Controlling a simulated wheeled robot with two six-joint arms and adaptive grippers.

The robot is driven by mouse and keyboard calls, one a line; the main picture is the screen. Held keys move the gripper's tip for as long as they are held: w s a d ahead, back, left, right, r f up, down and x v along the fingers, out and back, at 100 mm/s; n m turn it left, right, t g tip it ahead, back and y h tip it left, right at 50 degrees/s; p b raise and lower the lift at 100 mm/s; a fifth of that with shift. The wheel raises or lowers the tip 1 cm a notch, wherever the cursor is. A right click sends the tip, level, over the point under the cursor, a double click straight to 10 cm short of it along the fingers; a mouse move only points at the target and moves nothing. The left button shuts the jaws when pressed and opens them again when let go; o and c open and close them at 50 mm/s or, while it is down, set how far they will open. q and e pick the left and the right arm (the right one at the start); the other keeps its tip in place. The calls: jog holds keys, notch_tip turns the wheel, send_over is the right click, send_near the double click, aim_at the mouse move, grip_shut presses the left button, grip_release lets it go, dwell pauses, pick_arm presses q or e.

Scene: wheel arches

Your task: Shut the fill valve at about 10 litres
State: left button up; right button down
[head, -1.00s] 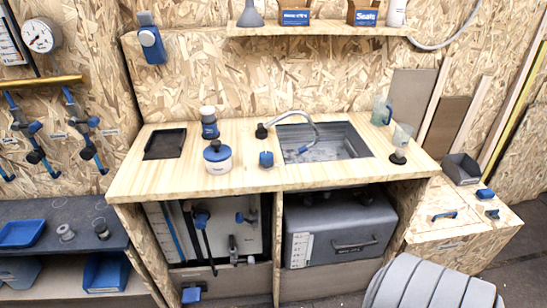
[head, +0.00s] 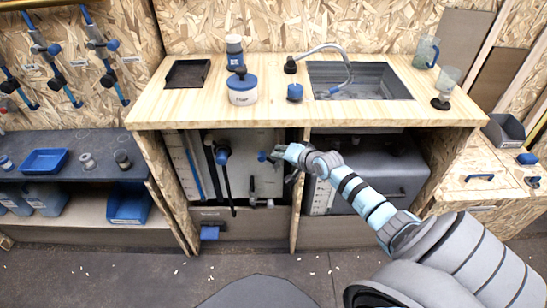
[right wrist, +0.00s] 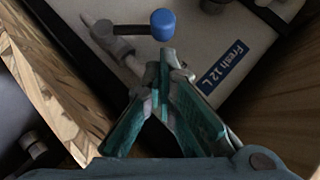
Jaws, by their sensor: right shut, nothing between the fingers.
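The fresh-water tank, a pale panel (head: 262,184), stands in the left bay under the counter. It is labelled "Fresh 12 L" in the right wrist view (right wrist: 222,66). A blue-knobbed lever (right wrist: 162,25) on a grey pivot lies across it; its knob shows small in the head view (head: 262,156). My right gripper (head: 284,153) is shut and empty in front of the tank. In the right wrist view its fingertips (right wrist: 164,62) are just below the knob; contact cannot be told. A scale with a blue strip (head: 194,166) is at the left; its reading is too small. My left gripper is out of view.
A blue-headed fitting (head: 222,156) with a black hose is left of the lever. The counter (head: 300,113) overhangs above, bearing a sink (head: 365,82).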

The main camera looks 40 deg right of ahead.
pick_arm(q)
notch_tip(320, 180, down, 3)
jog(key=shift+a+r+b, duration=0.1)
jog(key=shift+b, duration=0.85)
pick_arm(e)
jog(key=x, duration=0.4)
jog(key=shift+f, duration=0.1)
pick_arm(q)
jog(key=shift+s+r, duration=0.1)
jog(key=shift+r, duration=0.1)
pick_arm(e)
jog(key=shift+a, duration=0.1)
pick_arm(q)
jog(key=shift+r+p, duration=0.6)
jog(key=shift+p, duration=0.2)
pick_arm(e)
jog(key=shift+w+a, duration=0.15)
jog(key=shift+a, duration=0.05)
